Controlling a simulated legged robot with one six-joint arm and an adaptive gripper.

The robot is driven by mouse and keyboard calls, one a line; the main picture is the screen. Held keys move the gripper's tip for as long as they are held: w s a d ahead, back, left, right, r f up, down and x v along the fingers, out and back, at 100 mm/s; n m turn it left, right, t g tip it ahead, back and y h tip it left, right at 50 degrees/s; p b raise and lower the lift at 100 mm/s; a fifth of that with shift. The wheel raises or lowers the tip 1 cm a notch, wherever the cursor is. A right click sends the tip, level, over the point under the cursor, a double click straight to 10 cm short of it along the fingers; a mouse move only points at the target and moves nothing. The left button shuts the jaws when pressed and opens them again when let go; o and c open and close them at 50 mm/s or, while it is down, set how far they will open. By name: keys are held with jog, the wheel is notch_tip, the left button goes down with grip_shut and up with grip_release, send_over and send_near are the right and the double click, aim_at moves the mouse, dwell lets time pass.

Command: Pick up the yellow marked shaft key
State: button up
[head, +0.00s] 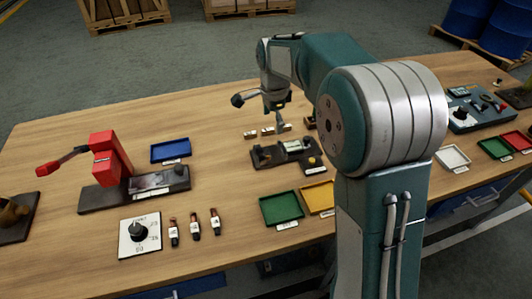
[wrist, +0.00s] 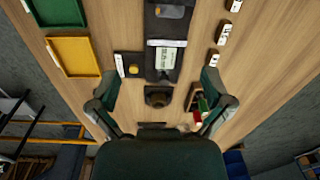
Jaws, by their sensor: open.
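A small dark block with a yellow spot (wrist: 133,70) lies beside the dark fixture (wrist: 163,62) in the wrist view. The yellow spot also shows in the head view (head: 311,160), at the fixture's right end. I cannot tell for sure whether this is the shaft key. My gripper (wrist: 158,82) is open and empty, its fingers spread wide above the fixture's near end. In the head view my gripper (head: 266,102) hangs over the bench behind the fixture. Several small labelled blocks (wrist: 222,34) stand in a row beside the fixture.
A green tray (head: 282,207) and a yellow tray (head: 319,197) lie in front of the fixture. A red press (head: 110,157), a blue tray (head: 170,150) and a dial plate (head: 139,235) are at left. A small holder with red and green pieces (wrist: 199,104) is near my right finger.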

notch_tip(320, 180, down, 2)
jog(key=w+a+m, duration=0.1)
jog(key=w, duration=0.1)
send_over(266, 152)
jog(key=f, duration=0.6)
jog(key=shift+d+f, duration=0.15)
jog(key=shift+d, duration=0.1)
jog(key=f, duration=0.5)
jog(key=shift+a+f, duration=0.1)
jog(key=shift+a, duration=0.15)
jog(key=shift+c, duration=0.3)
jog(key=c, duration=1.3)
jog(key=shift+o, duration=0.2)
